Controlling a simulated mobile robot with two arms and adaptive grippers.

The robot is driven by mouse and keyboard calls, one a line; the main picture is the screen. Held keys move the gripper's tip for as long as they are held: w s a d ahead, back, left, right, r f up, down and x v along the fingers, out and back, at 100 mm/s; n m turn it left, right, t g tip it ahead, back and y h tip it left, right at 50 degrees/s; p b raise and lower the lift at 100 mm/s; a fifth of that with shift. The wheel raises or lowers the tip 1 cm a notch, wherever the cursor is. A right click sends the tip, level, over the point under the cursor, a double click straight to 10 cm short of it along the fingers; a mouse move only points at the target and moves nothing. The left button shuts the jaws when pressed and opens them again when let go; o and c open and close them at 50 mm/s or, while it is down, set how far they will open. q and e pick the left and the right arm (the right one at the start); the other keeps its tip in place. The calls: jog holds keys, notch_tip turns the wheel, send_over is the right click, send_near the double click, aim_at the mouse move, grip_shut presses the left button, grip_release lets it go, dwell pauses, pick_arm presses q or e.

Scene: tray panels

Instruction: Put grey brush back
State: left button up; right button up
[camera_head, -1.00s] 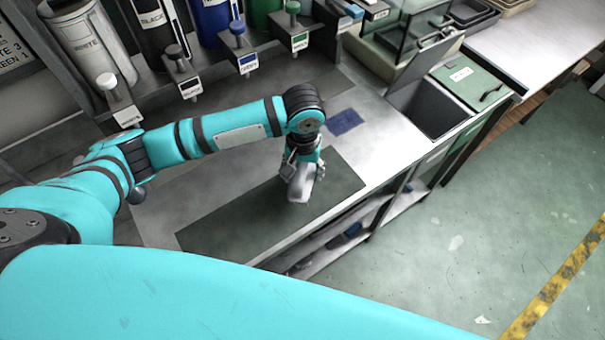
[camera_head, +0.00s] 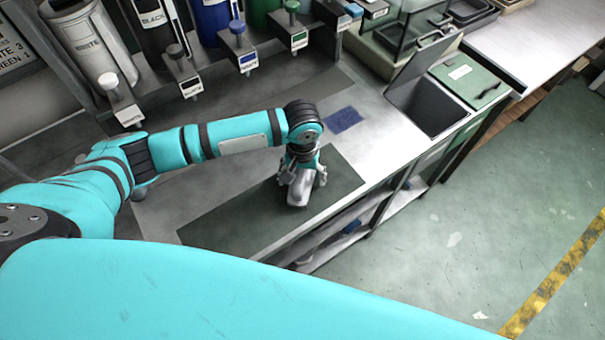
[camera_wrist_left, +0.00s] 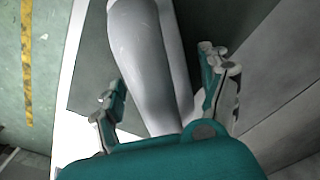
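The grey brush (camera_head: 297,191) lies on the dark mat (camera_head: 225,220) near the front edge of the bench. It looks like a long, smooth, pale grey body in the left wrist view (camera_wrist_left: 146,62). My left gripper (camera_head: 302,182) points down over it, with its fingers on either side. In the wrist view the left gripper (camera_wrist_left: 163,75) has its fingers spread, with a visible gap between the brush and the left finger. The brush's near end is hidden behind the gripper's palm. My right gripper is not in view.
Labelled cylinders (camera_head: 95,45) with dispensers stand along the back. A blue cloth-like patch (camera_head: 344,119) lies on the bench. An open dark bin (camera_head: 424,106) and a green lidded box (camera_head: 468,82) are at right. The bench front edge drops to a lower shelf (camera_head: 338,238).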

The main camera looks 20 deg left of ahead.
pick_arm(q)
notch_tip(320, 180, up, 12)
jog(key=shift+s+r+b, duration=0.1)
jog(key=shift+r+b, duration=0.05)
jog(key=shift+b, duration=0.7)
dwell(0.7)
dwell(0.3)
